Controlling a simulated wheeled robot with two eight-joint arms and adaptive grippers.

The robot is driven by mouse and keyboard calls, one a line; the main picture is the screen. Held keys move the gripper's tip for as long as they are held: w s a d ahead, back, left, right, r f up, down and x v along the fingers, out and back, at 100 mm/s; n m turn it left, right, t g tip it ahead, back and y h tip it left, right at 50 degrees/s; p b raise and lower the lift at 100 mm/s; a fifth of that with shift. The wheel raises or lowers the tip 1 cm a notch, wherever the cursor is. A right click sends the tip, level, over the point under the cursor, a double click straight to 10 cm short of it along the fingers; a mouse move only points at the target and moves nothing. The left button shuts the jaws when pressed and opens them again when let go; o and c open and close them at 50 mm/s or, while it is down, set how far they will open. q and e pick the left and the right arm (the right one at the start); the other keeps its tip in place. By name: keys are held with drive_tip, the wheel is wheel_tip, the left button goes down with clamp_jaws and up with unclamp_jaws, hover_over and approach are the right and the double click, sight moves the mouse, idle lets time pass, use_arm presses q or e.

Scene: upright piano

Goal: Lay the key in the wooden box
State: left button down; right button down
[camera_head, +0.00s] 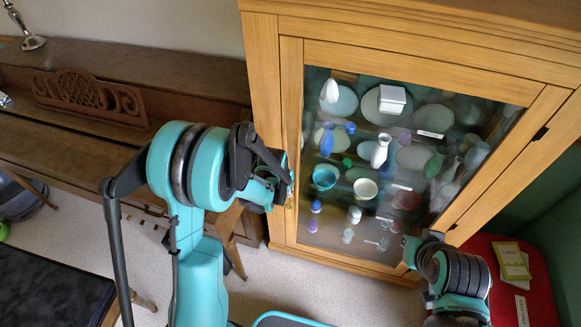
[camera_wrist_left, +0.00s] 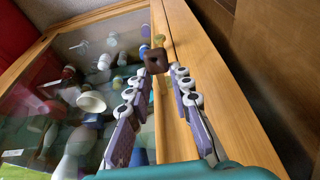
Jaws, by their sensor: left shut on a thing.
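My left gripper (camera_head: 284,188) is at the left edge of the cabinet's glass door. In the left wrist view, its two purple-and-white fingers (camera_wrist_left: 159,72) are on either side of a small dark brown piece (camera_wrist_left: 157,61), which appears to be the key's head. A brass part (camera_wrist_left: 159,40) shows just beyond it, against the door's wooden frame. Whether it sits in a lock cannot be told. My right gripper (camera_head: 409,250) is near the cabinet's lower right, partly hidden, and its jaws are not clear. I see no wooden box that I can make out.
The wooden cabinet (camera_head: 263,110) has a closed-looking glass door, with vases, bowls and plates on shelves behind it. An upright piano (camera_head: 190,85) stands to the left, with a dark bench (camera_head: 45,290) before it. A red surface (camera_head: 540,290) with a book (camera_head: 511,262) is at right.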

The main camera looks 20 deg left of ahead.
use_arm(q)
drive_tip(key=s+r, duration=0.5)
drive_tip(key=s, duration=0.2)
drive_tip(key=shift+s+n, duration=0.3)
drive_tip(key=shift+s, duration=0.05)
drive_tip(key=shift+a+f, duration=0.1)
